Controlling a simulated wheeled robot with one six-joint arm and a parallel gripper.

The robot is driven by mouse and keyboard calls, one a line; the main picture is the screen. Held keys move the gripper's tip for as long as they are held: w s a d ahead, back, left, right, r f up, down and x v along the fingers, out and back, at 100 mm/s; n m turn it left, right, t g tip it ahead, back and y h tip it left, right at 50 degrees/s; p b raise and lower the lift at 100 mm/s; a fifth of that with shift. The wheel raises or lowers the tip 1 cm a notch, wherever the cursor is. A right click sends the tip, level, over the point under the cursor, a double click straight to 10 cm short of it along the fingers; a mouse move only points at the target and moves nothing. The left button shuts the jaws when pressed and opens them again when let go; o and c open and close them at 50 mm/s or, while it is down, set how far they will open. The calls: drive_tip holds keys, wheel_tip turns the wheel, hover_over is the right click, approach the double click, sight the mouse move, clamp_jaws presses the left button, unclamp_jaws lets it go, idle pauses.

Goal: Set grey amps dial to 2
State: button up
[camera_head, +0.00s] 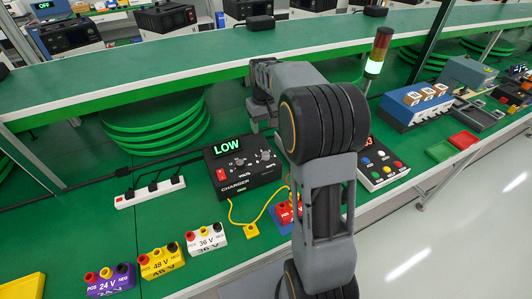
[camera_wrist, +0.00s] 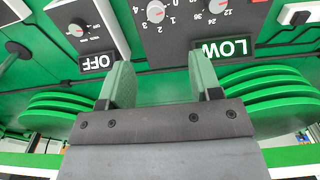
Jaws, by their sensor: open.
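The black charger (camera_head: 250,180) stands on the green bench with a lit LOW display. It has two grey dials side by side. The wrist view is upside down. There the amps dial (camera_wrist: 155,12), ringed by small numbers including 2, 3 and 4, is at the top edge. The other dial (camera_wrist: 217,5), marked 24 and 36, is right of it. In the head view the amps dial (camera_head: 266,155) is the right one. Its exact setting is unclear. My gripper (camera_wrist: 162,83) is open and empty, its fingers apart from the dials.
A device with an OFF display (camera_wrist: 97,62) and its own dial is at upper left in the wrist view. A power strip (camera_head: 150,192) and battery blocks (camera_head: 160,262) lie left and in front of the charger. A green shelf (camera_head: 150,80) runs above the bench.

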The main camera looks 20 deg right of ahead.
sight(266, 154)
drive_tip(key=f, duration=0.9)
drive_tip(key=d+f, duration=0.1)
drive_tip(key=f, duration=0.4)
drive_tip(key=shift+w+f+p, duration=0.3)
drive_tip(key=shift+w, duration=0.1)
drive_tip(key=c, duration=0.9)
